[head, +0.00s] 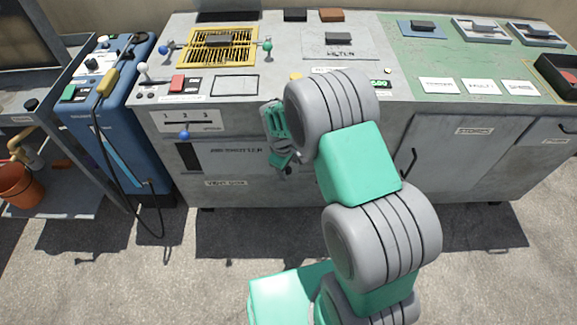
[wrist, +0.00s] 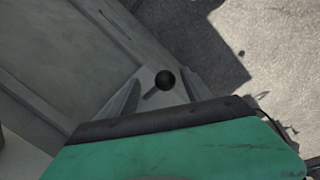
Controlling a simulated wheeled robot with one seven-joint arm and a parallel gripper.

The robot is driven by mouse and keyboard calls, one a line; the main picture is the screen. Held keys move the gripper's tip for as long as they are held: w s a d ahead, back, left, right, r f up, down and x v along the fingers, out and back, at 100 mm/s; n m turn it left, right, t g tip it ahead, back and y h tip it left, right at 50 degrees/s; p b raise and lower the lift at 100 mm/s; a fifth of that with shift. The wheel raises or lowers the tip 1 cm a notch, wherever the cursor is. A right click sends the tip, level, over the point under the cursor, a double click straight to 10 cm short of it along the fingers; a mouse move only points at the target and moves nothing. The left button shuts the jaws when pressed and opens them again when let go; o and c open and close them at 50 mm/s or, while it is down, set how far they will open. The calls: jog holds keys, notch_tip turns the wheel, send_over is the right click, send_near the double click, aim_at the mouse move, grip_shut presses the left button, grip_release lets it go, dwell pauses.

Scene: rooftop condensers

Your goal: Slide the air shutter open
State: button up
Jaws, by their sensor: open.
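The air shutter (head: 235,160) is a pale panel with dark lettering on the front of the grey cabinet. A dark gap (head: 188,156) shows at its left end. My gripper (head: 287,169) is at the shutter's right end and hides that part in the head view. In the wrist view a round black knob (wrist: 165,80) on a short grey stem lies between the two fingers of my open gripper (wrist: 158,98). I cannot tell whether either finger touches it. The knob is hidden in the head view.
Above the shutter is a numbered lever plate with a blue knob (head: 184,135). A labelled vent box strip (head: 226,183) is below it. A blue machine (head: 118,115) with a hanging black hose stands left. A cabinet door handle (head: 409,164) is to the right. Open floor lies in front.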

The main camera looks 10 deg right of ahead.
jog(key=shift+r, duration=0.1)
jog(key=r, duration=0.2)
jog(key=r+p, duration=0.1)
jog(key=r, duration=0.2)
jog(key=s+a+r+p, duration=0.1)
jog(key=r, duration=0.1)
jog(key=shift+r, duration=0.2)
jog(key=shift+c, duration=0.4)
